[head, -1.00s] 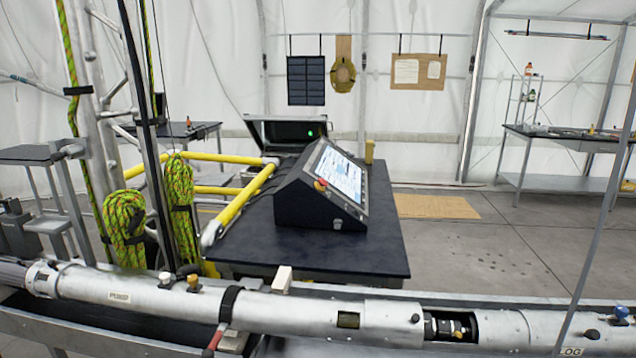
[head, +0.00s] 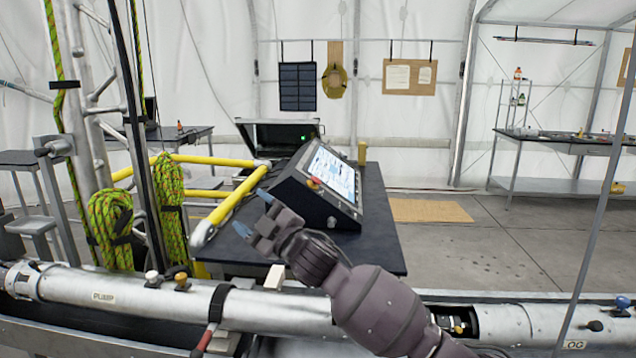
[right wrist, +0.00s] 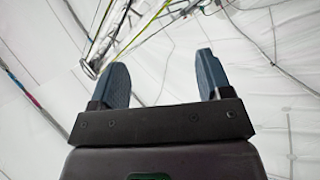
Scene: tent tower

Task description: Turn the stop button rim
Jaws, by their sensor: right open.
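The stop button (head: 314,184) is a small red knob with a yellow part around it, on the near left side of the black console (head: 306,205) on the dark table. My right gripper (head: 252,212) is raised in front of the table, to the left of and below the button in the head view, apart from it. Its two blue fingertips are spread with nothing between them. The right wrist view shows the same open fingers (right wrist: 162,80) against the white tent wall; the button is not in that view. My left gripper is not in view.
The long metal tube (head: 120,290) lies across the front. Yellow rails (head: 225,205) and green rope coils (head: 108,220) stand left of the console. An open black case (head: 280,133) sits behind it. The dark tabletop (head: 375,240) is bare at its right front.

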